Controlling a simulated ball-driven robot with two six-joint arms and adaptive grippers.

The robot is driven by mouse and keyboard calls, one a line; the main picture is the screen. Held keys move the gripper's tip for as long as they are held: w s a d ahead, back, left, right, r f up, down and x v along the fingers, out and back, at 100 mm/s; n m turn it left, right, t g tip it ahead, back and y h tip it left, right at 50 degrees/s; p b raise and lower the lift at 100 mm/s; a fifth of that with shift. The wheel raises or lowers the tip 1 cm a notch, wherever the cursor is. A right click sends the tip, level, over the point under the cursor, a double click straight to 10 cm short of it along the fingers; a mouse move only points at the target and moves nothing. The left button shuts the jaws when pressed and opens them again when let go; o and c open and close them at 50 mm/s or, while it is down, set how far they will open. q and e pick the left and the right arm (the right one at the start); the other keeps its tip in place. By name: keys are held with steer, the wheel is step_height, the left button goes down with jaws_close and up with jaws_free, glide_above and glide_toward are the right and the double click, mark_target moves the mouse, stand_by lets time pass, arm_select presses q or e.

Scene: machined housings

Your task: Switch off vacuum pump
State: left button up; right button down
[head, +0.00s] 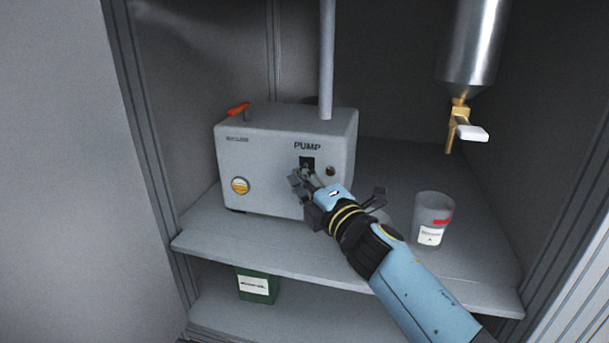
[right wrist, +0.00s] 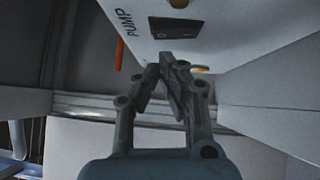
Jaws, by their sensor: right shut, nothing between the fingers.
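The vacuum pump (head: 262,178) is a grey box marked PUMP on the cabinet shelf. Its black rocker switch (head: 307,163) sits under the lettering, and the switch also shows in the right wrist view (right wrist: 176,28). My right gripper (head: 299,178) is shut and empty, just in front of the pump's face, with its fingertips close below the switch. In the right wrist view its closed fingertips (right wrist: 167,60) point at the panel beside the switch. Whether they touch the panel I cannot tell. The rocker's position is too small to read. My left gripper is not in view.
A grey labelled beaker (head: 432,220) stands on the shelf (head: 260,250) to the right. A steel vessel (head: 474,45) with a brass tap (head: 458,118) hangs at the upper right. A green container (head: 257,287) is on the lower shelf.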

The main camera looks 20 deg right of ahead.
steer(key=shift+w+d+r, duration=0.1)
steer(key=shift+w+d, duration=0.35)
steer(key=shift+w, duration=0.25)
steer(key=shift+w+d+r, duration=0.1)
steer(key=shift+w+r, duration=0.05)
steer(key=shift+r, duration=0.1)
steer(key=shift+f, duration=0.1)
